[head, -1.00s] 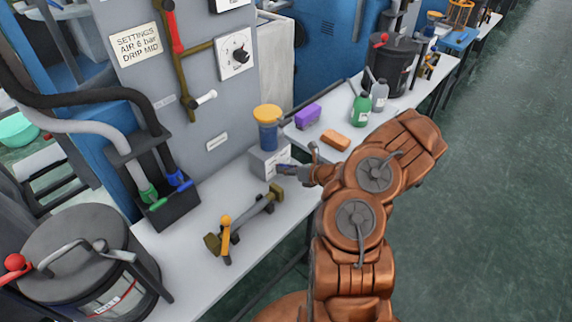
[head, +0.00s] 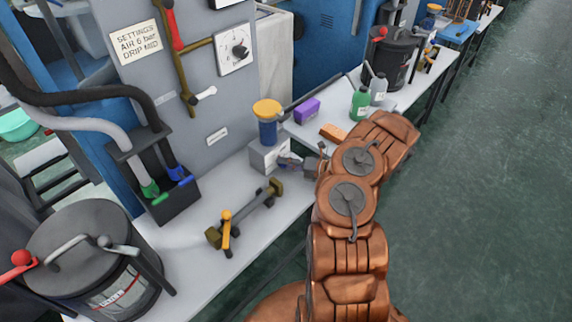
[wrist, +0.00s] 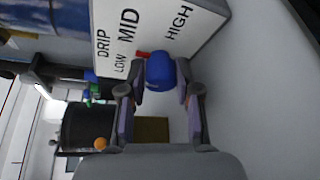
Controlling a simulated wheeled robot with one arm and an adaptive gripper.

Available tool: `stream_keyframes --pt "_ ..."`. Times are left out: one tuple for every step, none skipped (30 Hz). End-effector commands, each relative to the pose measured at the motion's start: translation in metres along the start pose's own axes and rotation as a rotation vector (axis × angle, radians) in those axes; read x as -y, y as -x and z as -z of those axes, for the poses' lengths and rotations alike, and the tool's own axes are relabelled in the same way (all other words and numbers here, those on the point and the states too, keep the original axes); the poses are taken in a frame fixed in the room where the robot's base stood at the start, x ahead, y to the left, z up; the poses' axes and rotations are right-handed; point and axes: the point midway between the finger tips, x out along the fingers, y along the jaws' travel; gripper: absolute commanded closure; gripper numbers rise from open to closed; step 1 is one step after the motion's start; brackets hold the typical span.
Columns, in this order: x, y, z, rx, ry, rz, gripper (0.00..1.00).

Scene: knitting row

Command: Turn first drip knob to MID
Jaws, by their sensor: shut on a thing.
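The drip knob (wrist: 160,72) is blue and round in the wrist view, in front of a white label plate (wrist: 205,15) reading DRIP, LOW, MID and HIGH. A small red mark shows at the knob's edge, on the side of LOW and MID; its exact setting is hard to tell. My gripper (wrist: 158,90) is shut on the knob, with a finger on each side. In the head view the gripper (head: 292,162) is at the front of a grey box (head: 262,158) under a yellow-topped blue jar (head: 267,122). The knob is mostly hidden there.
A yellow-handled tool (head: 227,230) and a metal bar (head: 258,203) lie on the bench left of the gripper. A purple block (head: 307,111) and an orange block (head: 333,132) lie behind it.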

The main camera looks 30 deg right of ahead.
Motion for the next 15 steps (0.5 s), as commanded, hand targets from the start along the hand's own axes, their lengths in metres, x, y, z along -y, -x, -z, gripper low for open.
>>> stream_keyframes --pt "0.0009 -0.0007 0.001 -0.002 -0.011 -0.005 1.0" --pt "0.0007 -0.0007 0.001 -0.002 -0.017 -0.008 1.0" --pt "0.0004 -0.0008 0.0009 -0.002 -0.023 -0.011 1.0" --pt "0.0003 -0.0008 0.0009 -0.002 -0.027 -0.012 1.0" --pt "0.0002 -0.0008 0.0007 -0.002 -0.029 -0.014 1.0" --pt "0.0001 -0.0008 0.0007 -0.002 -0.033 -0.015 1.0" --pt "0.0 -0.0008 0.0006 -0.002 -0.035 -0.016 1.0" --pt "0.0 -0.0008 0.0006 -0.002 -0.036 -0.016 1.0" --pt "-0.0001 -0.0008 0.0005 -0.002 -0.037 -0.017 1.0" --pt "-0.0002 -0.0009 0.0005 -0.002 -0.037 -0.017 1.0" --pt "-0.0002 -0.0008 0.0005 -0.002 -0.037 -0.017 1.0" --pt "-0.0003 -0.0008 0.0004 -0.002 -0.037 -0.017 1.0" --pt "-0.0003 -0.0008 0.0004 -0.002 -0.037 -0.017 1.0" --pt "-0.0003 -0.0008 0.0004 -0.002 -0.037 -0.017 1.0" --pt "-0.0003 -0.0008 0.0003 -0.002 -0.037 -0.017 1.0"
